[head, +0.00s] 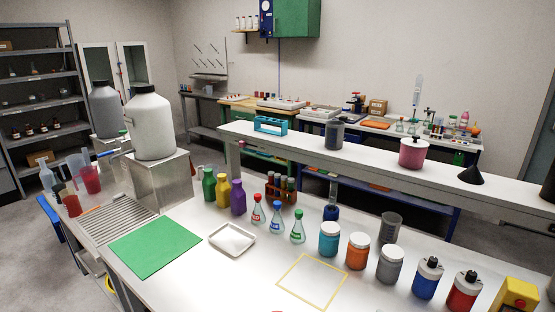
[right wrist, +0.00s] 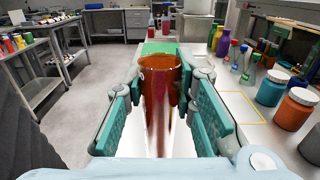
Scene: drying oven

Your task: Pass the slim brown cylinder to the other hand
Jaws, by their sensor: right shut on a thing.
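The slim brown cylinder (right wrist: 159,85) is amber-brown and glassy, with an open round rim at its top. It shows in the right wrist view between the teal-padded fingers of my right gripper (right wrist: 163,92), which is shut on it. Its lower part fades into glare and is hard to make out. My left gripper is in neither view.
The white bench holds a green mat (head: 155,248), a white tray (head: 232,239), a yellow square outline (head: 291,298), coloured bottles, flasks and several lidded jars. A raised shelf (head: 366,152) runs behind them.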

